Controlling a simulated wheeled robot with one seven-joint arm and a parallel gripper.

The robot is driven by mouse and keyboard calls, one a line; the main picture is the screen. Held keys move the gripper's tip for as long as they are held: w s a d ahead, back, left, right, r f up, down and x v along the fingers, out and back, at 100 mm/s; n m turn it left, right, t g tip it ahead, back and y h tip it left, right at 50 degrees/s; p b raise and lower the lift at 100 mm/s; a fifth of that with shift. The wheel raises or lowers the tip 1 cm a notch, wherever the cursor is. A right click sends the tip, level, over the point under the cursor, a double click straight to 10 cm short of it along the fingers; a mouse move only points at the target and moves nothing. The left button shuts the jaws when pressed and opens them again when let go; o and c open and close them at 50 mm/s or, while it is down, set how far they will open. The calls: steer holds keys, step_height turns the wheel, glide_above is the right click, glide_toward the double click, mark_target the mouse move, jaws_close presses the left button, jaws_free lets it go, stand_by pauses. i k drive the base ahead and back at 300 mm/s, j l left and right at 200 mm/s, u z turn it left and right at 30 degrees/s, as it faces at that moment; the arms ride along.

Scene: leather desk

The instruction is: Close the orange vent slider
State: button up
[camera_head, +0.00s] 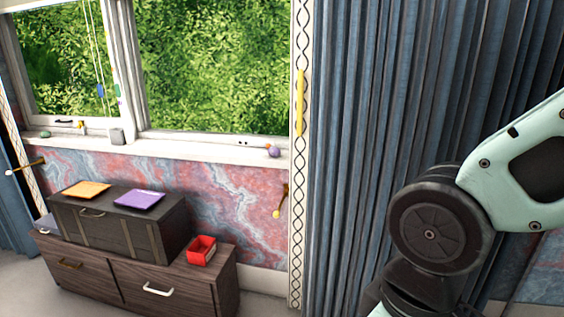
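I cannot make out a clear orange vent slider in the head view. An orange flat square (85,189) lies on top of the dark chest (130,232), at its left. A yellow-orange upright bar (299,103) is on the white patterned trim between the window and the curtain. I cannot tell whether either is the slider. My arm shows at the right, in front of the curtain. My gripper is out of view.
A purple square (139,199) lies beside the orange one. A red open box (201,250) stands on the wooden drawer cabinet (195,284). Small objects sit on the windowsill (190,148). A blue-grey curtain (375,130) hangs behind my arm. Little floor shows.

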mark_target(249, 143)
steer(key=i+l+u, duration=0.2)
steer(key=i, duration=0.15)
steer(key=i+l+u, duration=0.2)
steer(key=i+j+u, duration=0.1)
steer(key=i+j, duration=0.15)
steer(key=i, duration=0.4)
steer(key=i+j, duration=0.2)
steer(key=i, duration=0.45)
steer(key=i+j+u, duration=0.15)
steer(key=i, duration=0.5)
